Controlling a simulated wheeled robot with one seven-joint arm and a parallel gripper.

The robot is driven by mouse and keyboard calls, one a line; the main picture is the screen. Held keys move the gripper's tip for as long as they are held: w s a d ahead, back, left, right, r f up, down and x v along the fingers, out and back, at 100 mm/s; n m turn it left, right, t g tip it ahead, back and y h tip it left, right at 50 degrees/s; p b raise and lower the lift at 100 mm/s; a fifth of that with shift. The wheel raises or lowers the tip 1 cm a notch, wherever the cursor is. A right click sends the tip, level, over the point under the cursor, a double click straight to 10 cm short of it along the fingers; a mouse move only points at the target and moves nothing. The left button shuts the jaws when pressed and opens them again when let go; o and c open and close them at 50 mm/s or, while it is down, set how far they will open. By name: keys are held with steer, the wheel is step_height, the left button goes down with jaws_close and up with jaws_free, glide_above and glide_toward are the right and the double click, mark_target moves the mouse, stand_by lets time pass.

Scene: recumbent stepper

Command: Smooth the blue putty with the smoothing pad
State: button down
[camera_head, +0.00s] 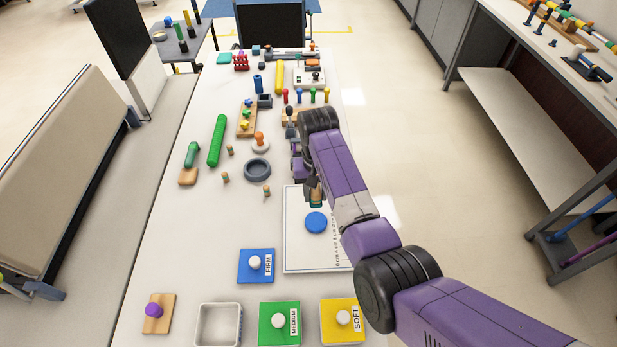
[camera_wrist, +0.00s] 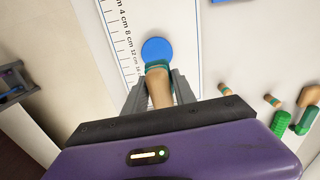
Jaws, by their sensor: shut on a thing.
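The blue putty (camera_head: 316,222) is a flat round disc on a white board (camera_head: 300,255) with a centimetre scale. It also shows in the wrist view (camera_wrist: 157,50). My gripper (camera_head: 315,190) is shut on a tan wooden piece with a green band near its end (camera_wrist: 160,88). The piece's end is just beside the putty's edge; whether it touches is unclear. I cannot tell which object is the smoothing pad. A wooden block with a purple knob (camera_head: 158,312) lies at the front left, and a wooden base with a green handle (camera_head: 188,168) farther back.
Blue FIRM (camera_head: 246,275), green MEDIUM (camera_head: 268,335) and yellow SOFT (camera_head: 333,335) squares with white knobs and a grey tray (camera_head: 208,325) lie at the front. Small wooden pegs (camera_head: 267,191), a grey ring (camera_head: 257,170) and a green roller (camera_head: 216,140) stand left of my arm.

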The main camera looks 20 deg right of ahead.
mark_target(318, 227)
steer(key=shift+w+f, duration=0.15)
steer(key=shift+f, duration=0.1)
step_height(318, 227, down, 4)
steer(key=b, duration=0.4)
steer(key=shift+f+b, duration=0.2)
steer(key=shift+b, duration=0.2)
steer(key=shift+r+p, duration=0.2)
steer(key=shift+p, duration=0.25)
steer(key=shift+s+a+p, duration=0.15)
steer(key=shift+s+p, duration=0.65)
steer(key=shift+s, duration=0.05)
steer(key=shift+s+a+f+p, duration=0.15)
steer(key=shift+s+p, duration=0.8)
steer(key=shift+p, duration=0.1)
steer(key=shift+s+f+p, duration=0.2)
steer(key=shift+s+p, duration=0.15)
steer(key=shift+s, duration=0.1)
steer(key=shift+f+b, duration=0.8)
steer(key=shift+f, duration=0.85)
steer(key=shift+w, duration=0.1)
